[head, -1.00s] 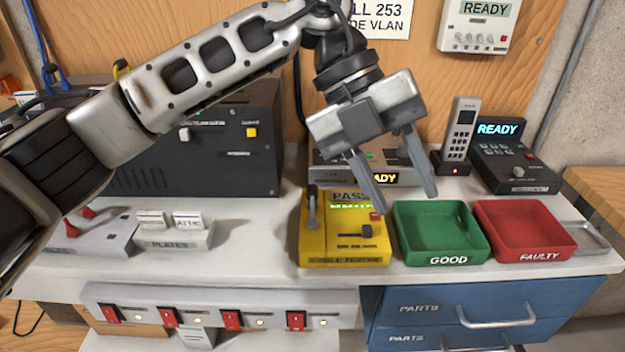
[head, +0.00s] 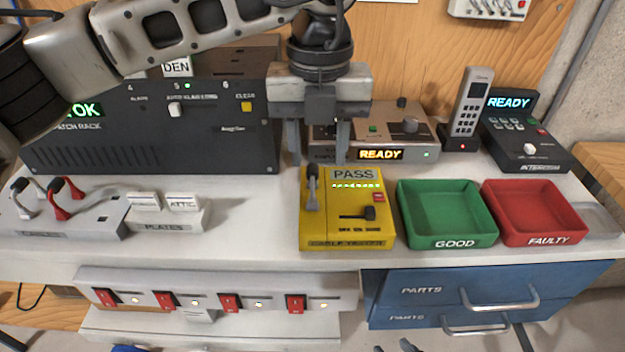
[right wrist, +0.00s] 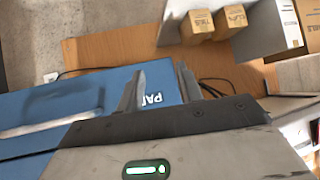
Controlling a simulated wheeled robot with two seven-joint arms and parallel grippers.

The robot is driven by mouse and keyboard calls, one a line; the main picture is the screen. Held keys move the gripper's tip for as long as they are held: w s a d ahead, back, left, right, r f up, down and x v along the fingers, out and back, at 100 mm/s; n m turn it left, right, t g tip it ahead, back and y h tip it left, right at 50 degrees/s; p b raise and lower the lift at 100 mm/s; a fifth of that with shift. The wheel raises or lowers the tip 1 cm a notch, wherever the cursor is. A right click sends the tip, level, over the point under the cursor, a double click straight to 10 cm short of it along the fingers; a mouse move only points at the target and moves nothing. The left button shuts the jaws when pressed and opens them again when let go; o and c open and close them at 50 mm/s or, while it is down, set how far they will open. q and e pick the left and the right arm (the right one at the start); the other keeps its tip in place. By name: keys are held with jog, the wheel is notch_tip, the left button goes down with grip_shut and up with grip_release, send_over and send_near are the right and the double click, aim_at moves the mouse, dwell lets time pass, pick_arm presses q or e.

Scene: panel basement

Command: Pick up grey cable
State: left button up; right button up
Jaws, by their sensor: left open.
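The grey cable (head: 27,199), a short light loop with a dark end, lies on the cable holder (head: 80,222) at the far left of the bench in the head view. A red cable (head: 68,198) with a dark end is beside it. My left gripper (head: 318,152) is open and empty, pointing down behind the yellow cable tester (head: 347,238), far to the right of the grey cable. My right gripper (right wrist: 160,85) is open and empty in the right wrist view, near the blue drawer front (right wrist: 95,100).
The plates holder (head: 170,220) stands right of the cable holder. The dark patch rack (head: 150,130) rises behind both. Green (head: 446,215) and red (head: 535,212) trays are right of the tester. Bare bench lies between the plates holder and tester.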

aim_at(313, 167)
pick_arm(q)
jog(key=shift+s+a+f+p, duration=0.1)
jog(key=shift+f+p, duration=0.15)
jog(key=shift+f, duration=0.65)
jog(key=shift+w+a+f+p, duration=0.15)
jog(key=shift+f+p, duration=0.1)
jog(key=shift+f, duration=0.7)
jog(key=shift+s+a+f+p, duration=0.15)
jog(key=shift+f+p, duration=0.1)
jog(key=shift+f, duration=0.65)
grip_shut()
